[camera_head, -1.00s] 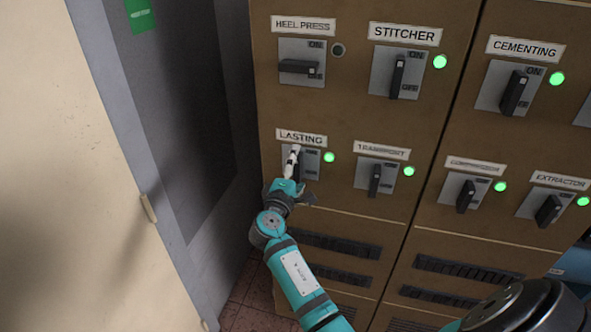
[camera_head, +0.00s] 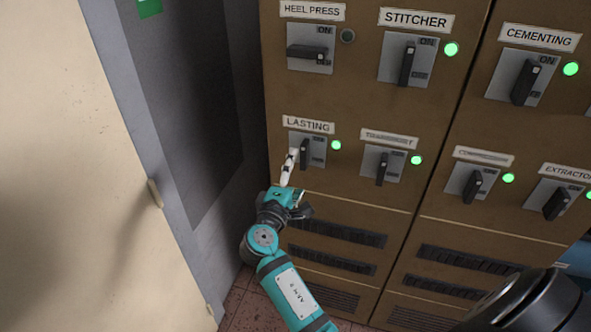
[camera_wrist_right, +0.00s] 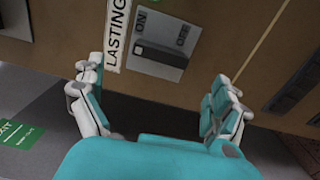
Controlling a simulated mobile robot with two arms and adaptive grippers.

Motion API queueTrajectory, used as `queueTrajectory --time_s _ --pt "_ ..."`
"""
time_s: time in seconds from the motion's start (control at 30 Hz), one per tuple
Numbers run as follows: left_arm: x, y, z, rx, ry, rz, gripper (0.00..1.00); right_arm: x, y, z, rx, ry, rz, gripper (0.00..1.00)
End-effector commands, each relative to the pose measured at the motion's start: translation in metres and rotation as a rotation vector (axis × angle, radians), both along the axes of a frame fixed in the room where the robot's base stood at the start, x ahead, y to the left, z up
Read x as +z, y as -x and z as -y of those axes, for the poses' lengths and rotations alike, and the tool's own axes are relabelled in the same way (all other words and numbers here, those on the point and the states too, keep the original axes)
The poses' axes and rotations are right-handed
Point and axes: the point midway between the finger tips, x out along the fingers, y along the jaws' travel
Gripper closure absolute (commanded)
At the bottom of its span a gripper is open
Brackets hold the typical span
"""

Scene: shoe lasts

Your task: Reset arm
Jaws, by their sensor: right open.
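My right gripper (camera_head: 298,182) is open and empty, just below and left of the LASTING switch in the head view. Its light fingertip is close to the switch plate; the head view does not settle whether they touch. In the right wrist view my right gripper (camera_wrist_right: 158,78) has its two fingers wide apart, with nothing between them. The LASTING switch (camera_head: 304,153) has its black handle upright, and the green lamp (camera_head: 336,145) beside it is lit. The LASTING switch also shows in the right wrist view (camera_wrist_right: 160,55), beyond the fingers. My left gripper is not in view.
The brown cabinet (camera_head: 350,95) carries several more switches. HEEL PRESS (camera_head: 310,54) has a sideways handle and dark lamp; STITCHER (camera_head: 407,62) and CEMENTING (camera_head: 525,80) have lit lamps. A pale door (camera_head: 75,170) stands at left. Slotted vents (camera_head: 335,232) lie below the switches.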

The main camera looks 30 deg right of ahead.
Motion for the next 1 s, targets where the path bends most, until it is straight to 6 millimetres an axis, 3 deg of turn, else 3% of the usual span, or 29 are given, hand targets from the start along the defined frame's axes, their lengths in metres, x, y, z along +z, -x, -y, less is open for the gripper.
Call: queueTrajectory --time_s 0.4,0.47,0.53,0.67,0.77,0.87,1.0 --pt "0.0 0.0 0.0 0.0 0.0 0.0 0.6 -0.002 0.0 0.0 0.002 -0.002 -0.003 0.0" --pt "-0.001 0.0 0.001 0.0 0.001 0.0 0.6 -0.01 -0.002 -0.002 0.013 -0.01 -0.014 0.0" --pt "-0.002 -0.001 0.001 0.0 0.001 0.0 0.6 -0.033 -0.005 -0.006 0.043 -0.036 -0.044 0.0" --pt "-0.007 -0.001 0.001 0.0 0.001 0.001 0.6 -0.109 -0.007 -0.023 0.134 -0.141 -0.14 0.0" --pt "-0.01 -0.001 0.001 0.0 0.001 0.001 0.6 -0.184 0.002 -0.04 0.204 -0.258 -0.231 0.0" --pt "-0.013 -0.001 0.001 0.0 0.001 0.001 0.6 -0.257 0.023 -0.057 0.255 -0.387 -0.318 0.0" --pt "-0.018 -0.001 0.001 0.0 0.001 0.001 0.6 -0.353 0.07 -0.077 0.283 -0.579 -0.43 0.0"
